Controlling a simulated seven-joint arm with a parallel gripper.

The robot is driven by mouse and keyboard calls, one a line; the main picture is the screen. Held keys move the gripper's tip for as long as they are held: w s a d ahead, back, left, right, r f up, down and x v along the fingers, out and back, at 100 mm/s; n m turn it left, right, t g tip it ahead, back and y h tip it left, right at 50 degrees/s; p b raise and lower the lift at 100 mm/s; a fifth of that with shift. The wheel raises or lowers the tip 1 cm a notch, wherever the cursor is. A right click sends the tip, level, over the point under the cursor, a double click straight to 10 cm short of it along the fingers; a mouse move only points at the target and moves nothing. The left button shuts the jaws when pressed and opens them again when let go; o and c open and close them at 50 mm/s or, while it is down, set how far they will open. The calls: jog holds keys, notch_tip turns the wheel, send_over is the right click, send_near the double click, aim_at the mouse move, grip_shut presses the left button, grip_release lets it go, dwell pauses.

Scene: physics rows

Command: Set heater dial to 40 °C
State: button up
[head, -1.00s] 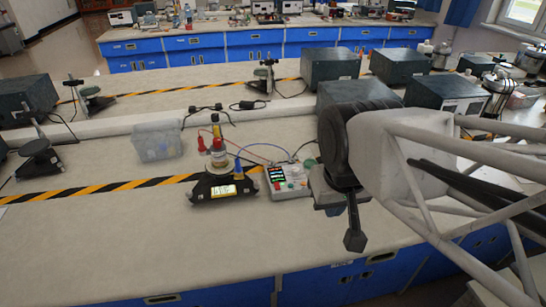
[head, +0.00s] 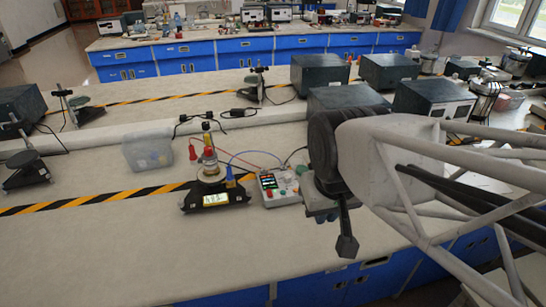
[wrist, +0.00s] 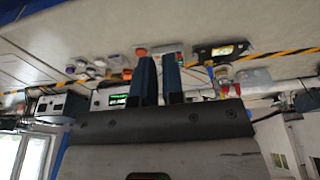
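A dark base with a lit yellowish display (head: 216,199) stands on the near bench, with a round apparatus (head: 210,165) on top. Its digits are too small to read surely. Right of it is a light control box (head: 281,187) with a dark lit readout and small coloured knobs. I cannot tell which knob is the heater dial, nor its setting. My gripper (head: 346,246) hangs over the bench front, right of and nearer than the box, touching nothing. In the wrist view my gripper (wrist: 160,60) shows two dark fingers with a narrow empty gap.
A clear plastic bin (head: 148,151) stands to the left. Dark instrument boxes (head: 433,98) stand behind my arm. The bench front left of my gripper is clear.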

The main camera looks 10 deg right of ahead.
jog(key=o, duration=0.5)
jog(key=shift+w, duration=0.2)
jog(key=shift+o, duration=1.2)
jog(key=shift+w, duration=0.35)
jog(key=shift+o, duration=0.5)
jog(key=w+d+n+g, duration=0.1)
jog(key=w+n, duration=0.1)
jog(key=w, duration=0.7)
jog(key=shift+w+n+h, duration=0.15)
jog(key=shift+n+h, duration=0.15)
jog(key=shift+h, duration=0.1)
jog(key=n+g+h, duration=0.3)
jog(key=n+g, duration=0.1)
jog(key=n, duration=0.5)
send_over(288, 176)
jog(key=w+a, duration=0.2)
jog(key=a, duration=0.1)
notch_tip(288, 176, down, 19)
jog(key=shift+d+f, duration=0.1)
jog(key=shift+d, duration=0.05)
jog(key=shift+x, duration=3.95)
jog(key=shift+c, duration=0.5)
